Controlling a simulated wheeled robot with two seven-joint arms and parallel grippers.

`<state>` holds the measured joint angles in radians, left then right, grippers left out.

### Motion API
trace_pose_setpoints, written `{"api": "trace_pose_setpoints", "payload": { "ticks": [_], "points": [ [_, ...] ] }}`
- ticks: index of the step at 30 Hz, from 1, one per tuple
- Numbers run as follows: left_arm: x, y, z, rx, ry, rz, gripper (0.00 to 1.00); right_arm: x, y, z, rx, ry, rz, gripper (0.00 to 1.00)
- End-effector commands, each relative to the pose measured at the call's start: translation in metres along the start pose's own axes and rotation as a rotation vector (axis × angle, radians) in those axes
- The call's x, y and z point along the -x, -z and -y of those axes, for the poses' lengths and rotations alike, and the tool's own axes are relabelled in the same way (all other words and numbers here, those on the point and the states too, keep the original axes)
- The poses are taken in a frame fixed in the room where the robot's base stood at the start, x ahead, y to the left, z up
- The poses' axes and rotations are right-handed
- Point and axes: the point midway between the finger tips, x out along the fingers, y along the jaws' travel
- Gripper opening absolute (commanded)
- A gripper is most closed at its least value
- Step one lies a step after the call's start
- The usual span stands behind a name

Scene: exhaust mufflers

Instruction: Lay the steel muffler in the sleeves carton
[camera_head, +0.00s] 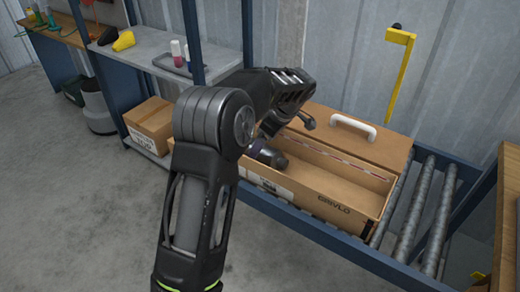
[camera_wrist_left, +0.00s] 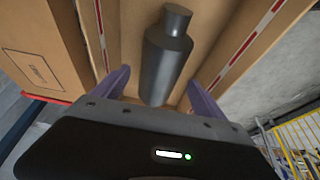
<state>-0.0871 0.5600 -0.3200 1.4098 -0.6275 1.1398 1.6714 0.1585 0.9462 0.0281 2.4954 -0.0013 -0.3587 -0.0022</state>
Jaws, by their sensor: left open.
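The steel muffler (camera_wrist_left: 165,60) is a dark grey cylinder with a narrower neck. It lies inside the long open cardboard carton (camera_head: 345,207), towards its left end; in the head view only one end of the muffler (camera_head: 277,160) shows past my gripper. The carton is marked "GRIVLO" and its walls (camera_wrist_left: 228,45) flank the muffler in the wrist view. My left gripper (camera_wrist_left: 157,84) is open, its purple fingers on either side of the muffler and apart from it. In the head view my arm hides most of the gripper (camera_head: 256,148). My right gripper is not in view.
The carton sits on a roller conveyor (camera_head: 408,220) with a blue side rail. A brown box with a white handle (camera_head: 352,127) stands behind it. A yellow bracket (camera_head: 403,70) rises at the back. A shelf (camera_head: 150,55) with small items stands left. The carton's right part is empty.

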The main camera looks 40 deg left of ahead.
Motion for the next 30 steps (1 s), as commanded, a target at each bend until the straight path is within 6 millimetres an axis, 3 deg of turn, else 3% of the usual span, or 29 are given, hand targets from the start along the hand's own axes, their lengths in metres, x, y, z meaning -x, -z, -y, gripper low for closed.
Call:
{"api": "trace_pose_setpoints", "payload": {
  "ticks": [3, 10, 30],
  "points": [
    [0.027, 0.0, -0.001, 0.0, -0.004, 0.0, 0.82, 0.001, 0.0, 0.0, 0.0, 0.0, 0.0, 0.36],
    [0.06, 0.0, 0.0, 0.0, -0.001, 0.001, 0.82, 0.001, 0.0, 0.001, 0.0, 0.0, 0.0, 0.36],
    [0.065, 0.0, 0.0, 0.0, 0.001, 0.0, 0.82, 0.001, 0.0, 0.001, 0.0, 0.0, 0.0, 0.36]
  ]
}}
